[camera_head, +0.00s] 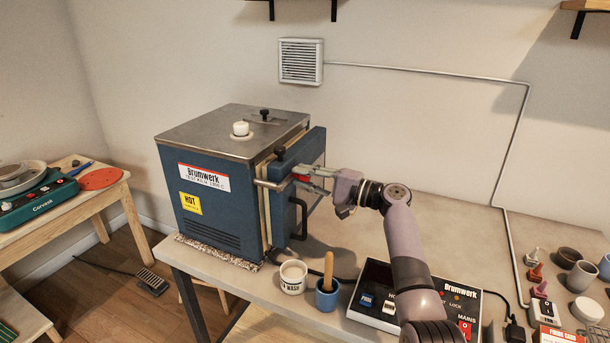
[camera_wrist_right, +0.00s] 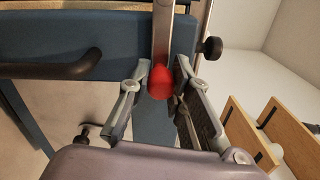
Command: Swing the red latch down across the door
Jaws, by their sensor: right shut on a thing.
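The blue kiln (camera_head: 218,190) stands on the table with its blue door (camera_head: 284,216) on the right side. The latch is a silver bar (camera_head: 268,184) with a red grip (camera_head: 300,178). The bar lies roughly level across the door's upper part in the head view. My right gripper (camera_head: 306,180) is shut on the red grip, which the fingers partly cover. In the right wrist view the red grip (camera_wrist_right: 161,82) sits between the two fingers of the gripper (camera_wrist_right: 162,72). I cannot tell if the door is fully closed. My left gripper is not in view.
A black door handle (camera_head: 298,218) sits below the latch, and a black knob (camera_wrist_right: 210,47) is beside the bar. A white tub (camera_head: 292,277), a blue pot (camera_head: 327,295) and a control box (camera_head: 385,292) stand in front. The table behind my right arm is clear.

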